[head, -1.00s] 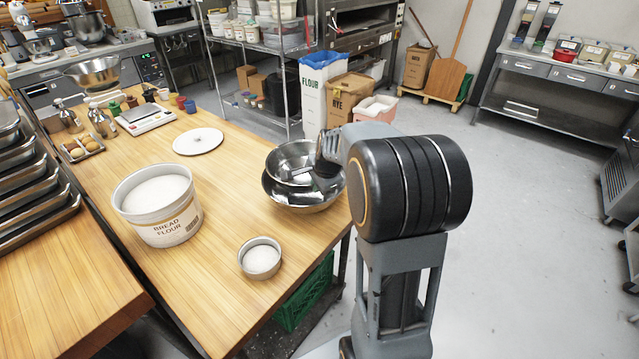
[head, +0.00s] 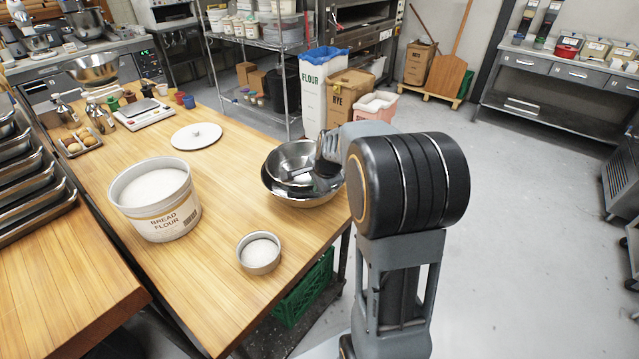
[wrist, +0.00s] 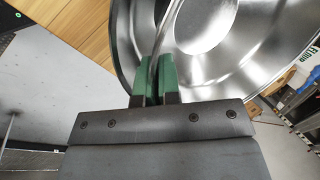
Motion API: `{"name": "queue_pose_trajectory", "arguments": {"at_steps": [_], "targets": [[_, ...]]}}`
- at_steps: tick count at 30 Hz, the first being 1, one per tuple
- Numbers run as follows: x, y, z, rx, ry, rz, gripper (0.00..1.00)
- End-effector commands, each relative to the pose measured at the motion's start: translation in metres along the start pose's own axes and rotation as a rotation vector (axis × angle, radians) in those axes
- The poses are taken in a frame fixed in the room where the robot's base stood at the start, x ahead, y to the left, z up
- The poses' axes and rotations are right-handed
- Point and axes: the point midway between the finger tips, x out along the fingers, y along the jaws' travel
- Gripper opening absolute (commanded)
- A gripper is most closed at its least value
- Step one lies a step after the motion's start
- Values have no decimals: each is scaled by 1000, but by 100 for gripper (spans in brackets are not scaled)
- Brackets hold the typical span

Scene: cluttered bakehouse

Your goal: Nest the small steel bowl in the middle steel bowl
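The small steel bowl (head: 288,156) is at the right edge of the wooden table, over the middle steel bowl (head: 297,200), set toward the back left of its opening. The middle bowl's near wall and rim show below it. In the wrist view my gripper's green fingertips (wrist: 156,78) are closed on a thin steel rim, with a shiny bowl interior to the right. Whether the small bowl touches the middle bowl cannot be told; its underside is hidden.
A bread flour tub (head: 155,205) and a small round tin of white powder (head: 259,253) stand left of the bowls. A white lid (head: 196,136) lies behind. Another steel bowl (head: 93,70) is at the far left. Bare tabletop lies between the tub and bowls.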

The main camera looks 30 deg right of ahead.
Motion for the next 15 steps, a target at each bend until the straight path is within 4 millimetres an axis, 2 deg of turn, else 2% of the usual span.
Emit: {"name": "queue_pose_trajectory", "arguments": {"at_steps": [15], "targets": [[12,5,0,0,1,-2,0]]}}
